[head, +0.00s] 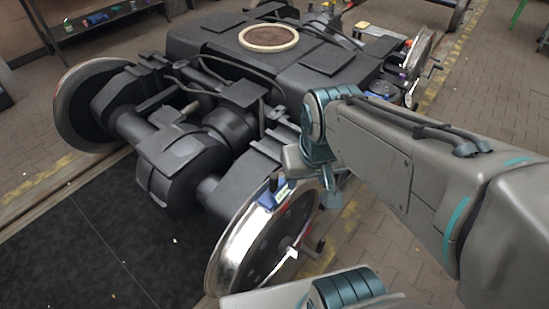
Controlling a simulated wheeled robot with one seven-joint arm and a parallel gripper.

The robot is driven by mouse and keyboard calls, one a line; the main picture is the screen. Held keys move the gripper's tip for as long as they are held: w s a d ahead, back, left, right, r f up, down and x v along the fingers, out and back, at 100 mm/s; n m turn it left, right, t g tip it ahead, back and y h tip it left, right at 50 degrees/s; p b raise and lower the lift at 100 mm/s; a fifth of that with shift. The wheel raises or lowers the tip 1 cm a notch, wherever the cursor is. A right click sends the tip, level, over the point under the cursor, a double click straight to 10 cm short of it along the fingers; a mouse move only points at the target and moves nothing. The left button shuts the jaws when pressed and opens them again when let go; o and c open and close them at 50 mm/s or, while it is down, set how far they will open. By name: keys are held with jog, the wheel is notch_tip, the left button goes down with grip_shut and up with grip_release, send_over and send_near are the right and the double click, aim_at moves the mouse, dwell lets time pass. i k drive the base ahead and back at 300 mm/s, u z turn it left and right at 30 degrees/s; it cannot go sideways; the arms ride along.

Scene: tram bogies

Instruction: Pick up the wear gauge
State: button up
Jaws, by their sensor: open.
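A small blue object (272,197), which looks like the wear gauge, sits on the upper rim of the near steel wheel (228,252). A dark upright piece shows at its top. My gripper (312,180) is at the end of my arm, just right of the blue object and above the wheel's right side. It appears open and empty. Its fingers are small and partly hidden by my own wrist, so I cannot tell the exact gap to the blue object.
The dark bogie frame (230,85) fills the middle, with a round rusty-topped plate (268,38) on it. Another wheel (92,105) stands at left, and a far wheel (418,62) at upper right. A shelf (105,22) stands at upper left. Paved floor (495,105) is clear at right.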

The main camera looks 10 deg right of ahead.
aim_at(278, 190)
jog(key=k, duration=1)
jog(key=z, duration=0.95)
jog(key=i, duration=1.75)
jog(key=u, duration=2.25)
